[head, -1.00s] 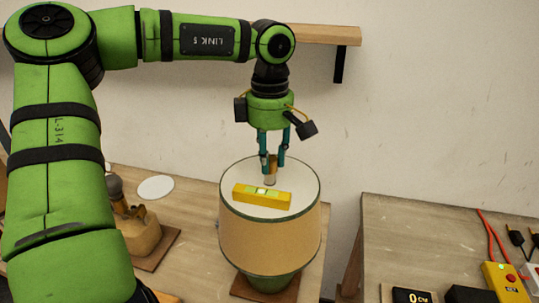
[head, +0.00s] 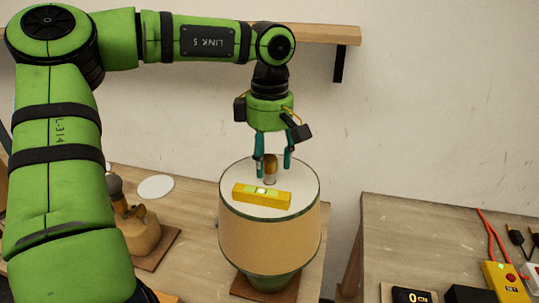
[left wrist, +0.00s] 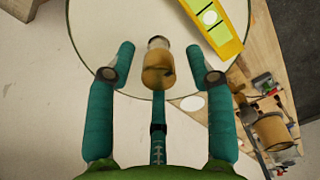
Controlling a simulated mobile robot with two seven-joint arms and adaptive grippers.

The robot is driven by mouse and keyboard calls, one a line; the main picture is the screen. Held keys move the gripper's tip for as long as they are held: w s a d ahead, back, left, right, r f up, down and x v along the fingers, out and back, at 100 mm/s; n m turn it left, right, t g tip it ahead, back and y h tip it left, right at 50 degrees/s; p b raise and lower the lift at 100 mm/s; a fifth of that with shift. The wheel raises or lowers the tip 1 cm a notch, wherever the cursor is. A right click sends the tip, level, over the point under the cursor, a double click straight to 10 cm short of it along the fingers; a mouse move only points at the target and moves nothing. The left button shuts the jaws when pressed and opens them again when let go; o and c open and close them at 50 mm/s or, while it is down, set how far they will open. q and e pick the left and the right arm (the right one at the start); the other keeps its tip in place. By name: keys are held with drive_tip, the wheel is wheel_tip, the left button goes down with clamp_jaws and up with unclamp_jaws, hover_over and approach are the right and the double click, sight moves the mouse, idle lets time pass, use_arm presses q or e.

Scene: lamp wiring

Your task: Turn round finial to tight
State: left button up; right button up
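The round finial (head: 270,163) is a small brass-brown knob standing above the middle of the lamp shade (head: 268,236). The shade is tan with a dark green rim and a pale top. My left gripper (head: 273,172) points down over the shade, with its teal fingers spread on either side of the finial. In the left wrist view the finial (left wrist: 158,66) sits between the open fingertips, with a gap on both sides. A yellow spirit level (head: 262,196) lies on top of the shade, in front of the finial. My right gripper is in no view.
The lamp stands on a brown board on a wooden table (head: 195,240). A white disc (head: 156,187) and a tan lamp base (head: 137,228) are to the left. A second table at right holds a yellow meter (head: 505,283) with red leads. A shelf (head: 325,34) is on the wall behind.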

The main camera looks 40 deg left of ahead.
sight(270, 158)
use_arm(q)
drive_tip(key=shift+w+r, duration=0.1)
drive_tip(key=shift+r, duration=0.15)
wheel_tip(270, 158, up, 12)
drive_tip(key=shift+f, duration=0.15)
idle(0.7)
